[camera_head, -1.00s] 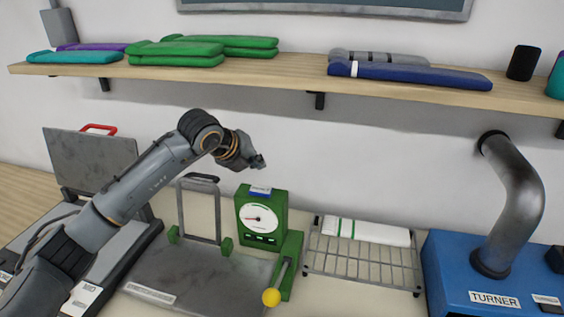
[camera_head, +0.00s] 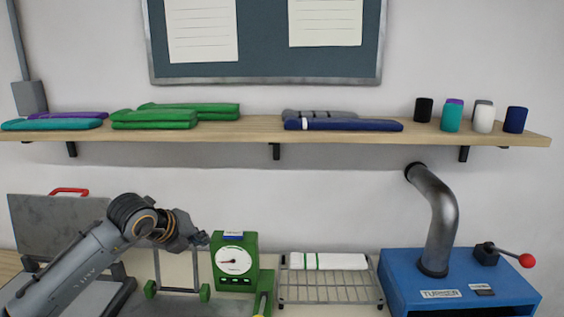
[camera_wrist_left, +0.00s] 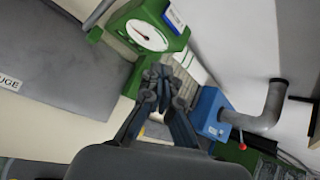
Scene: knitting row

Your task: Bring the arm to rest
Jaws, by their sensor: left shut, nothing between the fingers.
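My left arm comes in from the lower left of the head view. Its gripper (camera_head: 199,240) is at the left edge of the green dial gauge (camera_head: 235,262), in front of the wall. In the left wrist view the gripper's fingers (camera_wrist_left: 163,88) are together and empty. The gauge (camera_wrist_left: 150,30) shows beyond them at the top, with its white dial. I cannot tell whether the gripper touches anything, but no contact shows. My right gripper is in neither view.
A wire rack (camera_head: 328,288) with a white folded cloth (camera_head: 328,261) stands right of the gauge. The blue TURNER machine (camera_head: 450,290) with its bent pipe (camera_head: 441,220) is farther right. A wooden shelf (camera_head: 260,130) with folded knits and yarn cones runs above. A grey hinged press (camera_head: 58,226) stands left.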

